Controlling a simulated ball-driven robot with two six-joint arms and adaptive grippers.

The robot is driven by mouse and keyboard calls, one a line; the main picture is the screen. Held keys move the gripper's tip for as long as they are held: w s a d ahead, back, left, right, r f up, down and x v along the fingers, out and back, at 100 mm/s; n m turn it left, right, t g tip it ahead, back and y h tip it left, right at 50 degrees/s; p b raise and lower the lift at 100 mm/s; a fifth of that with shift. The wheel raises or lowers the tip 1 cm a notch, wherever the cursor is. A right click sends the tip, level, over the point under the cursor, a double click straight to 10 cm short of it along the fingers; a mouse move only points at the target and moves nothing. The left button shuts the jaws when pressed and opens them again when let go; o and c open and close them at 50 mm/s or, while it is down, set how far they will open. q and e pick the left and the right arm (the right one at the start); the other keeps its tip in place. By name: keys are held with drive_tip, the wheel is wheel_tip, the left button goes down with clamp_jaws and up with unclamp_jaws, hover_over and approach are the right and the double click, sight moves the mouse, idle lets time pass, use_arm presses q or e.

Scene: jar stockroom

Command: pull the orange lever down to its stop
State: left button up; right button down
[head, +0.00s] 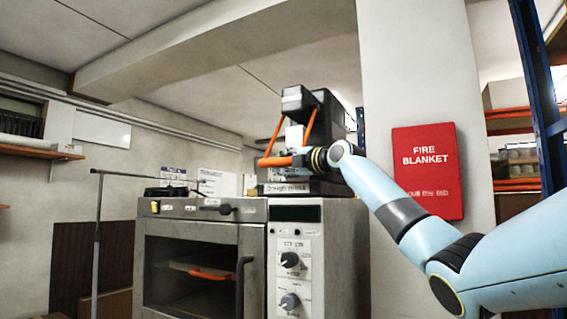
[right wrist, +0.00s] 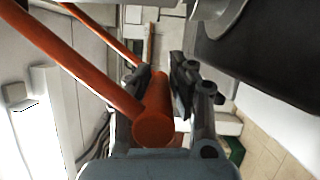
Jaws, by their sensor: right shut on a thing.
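The orange lever (head: 273,162) is on a dark press-like machine (head: 297,104) in the head view. Two slanted orange arms come down from the machine's upper part to a crossbar at the front. My right gripper (head: 302,158) is at the right end of this crossbar. In the right wrist view the round end of the lever's bar (right wrist: 154,128) lies between the fingers of my right gripper (right wrist: 160,85), which is shut on it. My left gripper is not in view.
The machine stands on a grey oven-like cabinet (head: 252,230) with a control panel of knobs (head: 290,262). A red fire blanket box (head: 428,172) hangs on the pillar to the right. A blue shelf post (head: 537,80) stands at the far right. A thin metal stand (head: 97,240) is at the left.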

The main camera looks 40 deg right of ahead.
drive_tip(key=shift+w+f, duration=0.15)
drive_tip(key=shift+f, duration=0.65)
drive_tip(key=c, duration=1.1)
unclamp_jaws()
drive_tip(key=shift+r, duration=0.1)
drive_tip(key=shift+r, duration=0.15)
drive_tip(key=s, duration=0.7)
drive_tip(key=shift+d, duration=0.15)
drive_tip(key=shift+s, duration=0.45)
drive_tip(key=shift+c, duration=0.4)
